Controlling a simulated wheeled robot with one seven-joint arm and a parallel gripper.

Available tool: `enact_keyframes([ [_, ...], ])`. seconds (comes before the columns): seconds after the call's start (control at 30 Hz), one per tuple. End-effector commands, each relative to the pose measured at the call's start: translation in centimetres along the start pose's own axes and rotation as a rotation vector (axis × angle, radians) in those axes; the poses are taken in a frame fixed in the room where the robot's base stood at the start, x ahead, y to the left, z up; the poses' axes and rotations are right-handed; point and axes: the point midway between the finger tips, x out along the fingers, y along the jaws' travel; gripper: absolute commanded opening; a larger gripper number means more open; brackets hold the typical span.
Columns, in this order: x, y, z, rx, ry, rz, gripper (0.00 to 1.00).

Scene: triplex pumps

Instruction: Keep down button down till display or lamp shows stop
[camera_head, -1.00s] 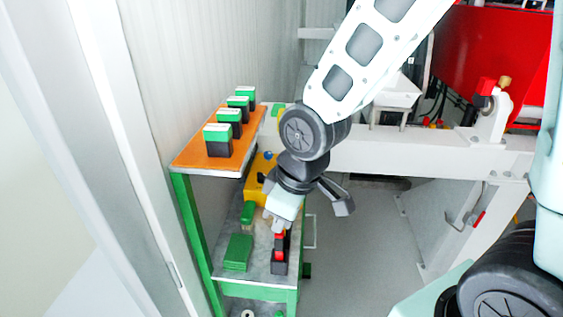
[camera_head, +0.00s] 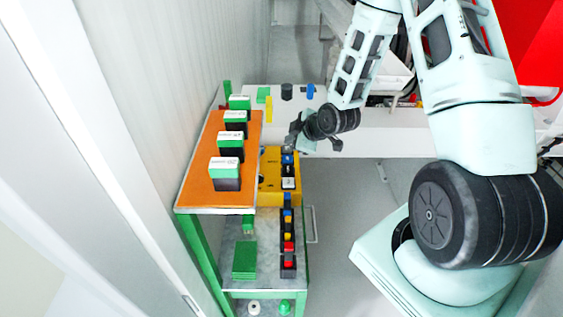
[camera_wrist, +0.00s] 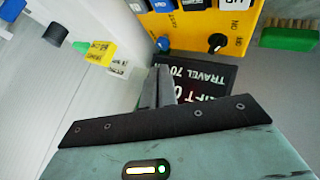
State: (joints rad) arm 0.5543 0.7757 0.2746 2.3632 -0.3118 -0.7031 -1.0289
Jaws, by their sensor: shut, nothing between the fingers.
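A yellow control box (camera_head: 272,192) stands at the shelf's far end in the head view, with a blue, a black and a white block button in a row. In the wrist view the box (camera_wrist: 265,12) is cut off at the top, with the white button (camera_wrist: 233,4) and a black knob (camera_wrist: 217,42). Which button is down is unclear. A dark display (camera_wrist: 205,85) reads "LIFT 0" and "TRAVEL 70", partly covered by my fingers. My gripper (camera_wrist: 157,86) is shut and empty, in front of the display. In the head view my gripper (camera_head: 293,139) is beyond the box's buttons.
An orange shelf (camera_head: 205,183) carries several green-and-black blocks. Below it, a grey shelf holds a green block (camera_head: 244,260) and a row of coloured buttons (camera_head: 288,248). A white beam (camera_head: 365,142) crosses behind. The grey floor (camera_head: 345,225) on the right is clear.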

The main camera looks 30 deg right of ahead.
Motion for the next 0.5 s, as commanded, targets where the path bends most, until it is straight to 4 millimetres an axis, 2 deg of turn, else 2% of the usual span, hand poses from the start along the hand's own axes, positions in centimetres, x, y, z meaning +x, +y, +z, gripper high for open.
enact_keyframes([
  [0.5, 0.38, -0.22, 0.40, 0.000, 0.000, 0.002, 0.00],
])
